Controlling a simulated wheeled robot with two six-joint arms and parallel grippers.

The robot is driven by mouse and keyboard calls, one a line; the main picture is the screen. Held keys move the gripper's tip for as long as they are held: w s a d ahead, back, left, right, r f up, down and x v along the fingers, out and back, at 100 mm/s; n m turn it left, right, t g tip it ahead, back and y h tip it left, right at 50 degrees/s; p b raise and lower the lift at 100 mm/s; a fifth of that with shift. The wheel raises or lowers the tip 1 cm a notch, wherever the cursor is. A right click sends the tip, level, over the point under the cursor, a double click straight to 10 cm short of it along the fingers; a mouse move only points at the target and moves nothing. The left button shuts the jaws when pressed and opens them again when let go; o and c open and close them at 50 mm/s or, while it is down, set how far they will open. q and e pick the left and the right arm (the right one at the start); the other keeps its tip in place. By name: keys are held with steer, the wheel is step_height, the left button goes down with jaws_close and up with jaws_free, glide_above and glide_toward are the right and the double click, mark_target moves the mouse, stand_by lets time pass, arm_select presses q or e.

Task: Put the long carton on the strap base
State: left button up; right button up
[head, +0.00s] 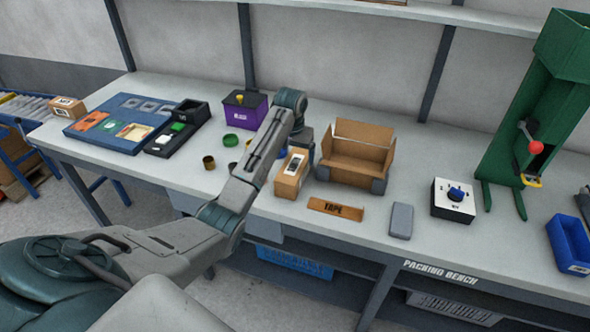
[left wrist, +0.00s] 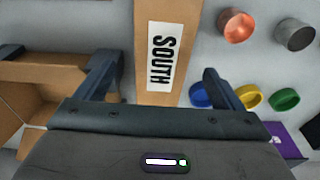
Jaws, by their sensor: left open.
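The long carton (head: 289,182) is a narrow brown box with a white label, lying on the bench in the middle of the head view. In the left wrist view the carton (left wrist: 166,20) shows its label, which reads "SOUTH". My left gripper (head: 303,152) is above the carton's far part. In the left wrist view its two fingers (left wrist: 162,82) are spread, one on each side of the carton, with visible gaps. Nothing is held. Whether the fingers reach down beside the carton is unclear. I cannot tell which thing is the strap base. My right gripper is not in view.
An open cardboard box (head: 352,170) stands close to the right of the carton. Copper cups, coloured rings and a purple box (head: 244,112) lie to the left.

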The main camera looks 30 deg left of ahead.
mark_target(294, 164)
arm_select(q)
steer(key=shift+f, duration=0.3)
steer(key=shift+w+f, duration=0.1)
steer(key=shift+f, duration=0.2)
steer(key=f, duration=0.1)
steer(key=f+p, duration=0.2)
steer(key=shift+w+a+f, duration=0.25)
steer(key=shift+w+f, duration=0.05)
steer(key=shift+f, duration=0.6)
steer(key=shift+c, duration=1.3)
steer(key=c, duration=1.1)
steer(key=shift+c, duration=0.2)
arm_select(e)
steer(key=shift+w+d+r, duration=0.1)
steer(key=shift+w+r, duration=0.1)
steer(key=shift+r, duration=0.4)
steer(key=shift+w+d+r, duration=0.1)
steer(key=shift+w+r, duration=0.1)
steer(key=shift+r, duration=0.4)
arm_select(q)
steer(key=shift+w+r, duration=0.1)
